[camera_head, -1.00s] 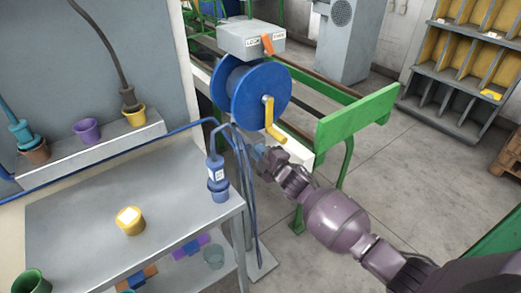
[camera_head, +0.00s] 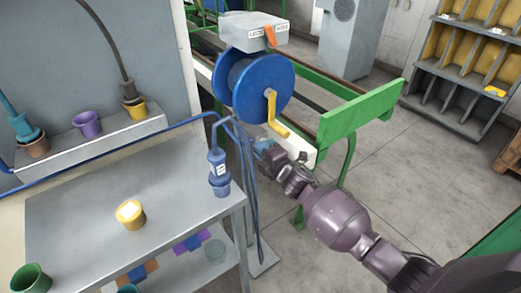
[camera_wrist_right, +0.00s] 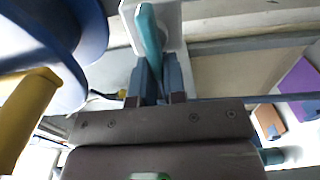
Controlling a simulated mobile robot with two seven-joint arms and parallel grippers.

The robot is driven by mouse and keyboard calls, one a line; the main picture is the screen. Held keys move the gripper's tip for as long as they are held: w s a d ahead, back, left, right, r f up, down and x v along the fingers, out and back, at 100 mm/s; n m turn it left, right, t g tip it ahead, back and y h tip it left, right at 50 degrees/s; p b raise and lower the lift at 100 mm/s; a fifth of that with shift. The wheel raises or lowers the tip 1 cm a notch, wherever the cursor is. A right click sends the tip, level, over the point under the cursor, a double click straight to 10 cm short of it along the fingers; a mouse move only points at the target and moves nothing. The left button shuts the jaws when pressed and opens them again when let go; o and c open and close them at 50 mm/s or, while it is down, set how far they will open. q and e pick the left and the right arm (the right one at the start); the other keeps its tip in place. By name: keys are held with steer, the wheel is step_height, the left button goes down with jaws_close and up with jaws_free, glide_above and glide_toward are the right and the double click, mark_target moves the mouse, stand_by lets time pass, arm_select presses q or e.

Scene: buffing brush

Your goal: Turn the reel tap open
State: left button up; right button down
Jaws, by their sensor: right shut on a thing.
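The tap shows in the right wrist view as a teal lever (camera_wrist_right: 149,38) in front of a pale plate. My right gripper (camera_wrist_right: 153,72) is shut on this lever, with one blue finger on each side of it. In the head view my right gripper (camera_head: 263,148) is low beside the reel stand, just below the yellow crank. The blue hose reel (camera_head: 248,88) stands above it. The tap is too small and too covered by my gripper to make out clearly in the head view. My left gripper is not in view.
The yellow crank (camera_head: 277,122) hangs close above my right gripper. A grey box (camera_head: 245,33) with an orange lever (camera_head: 271,36) tops the reel. A green frame (camera_head: 362,115) stands to the right. A grey bench (camera_head: 85,220) with cups is at left; blue hose hangs between.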

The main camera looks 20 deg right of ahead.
steer(key=shift+d+f, duration=0.2)
steer(key=shift+d, duration=0.2)
steer(key=c, duration=1.2)
jaws_free()
steer(key=shift+d, duration=0.1)
steer(key=shift+r, duration=0.1)
steer(key=shift+a, duration=0.2)
steer(key=shift+s, duration=0.1)
steer(key=p+v, duration=0.1)
steer(key=v, duration=0.9)
steer(key=shift+s+d, duration=0.2)
steer(key=shift+s, duration=0.1)
steer(key=shift+o, duration=0.4)
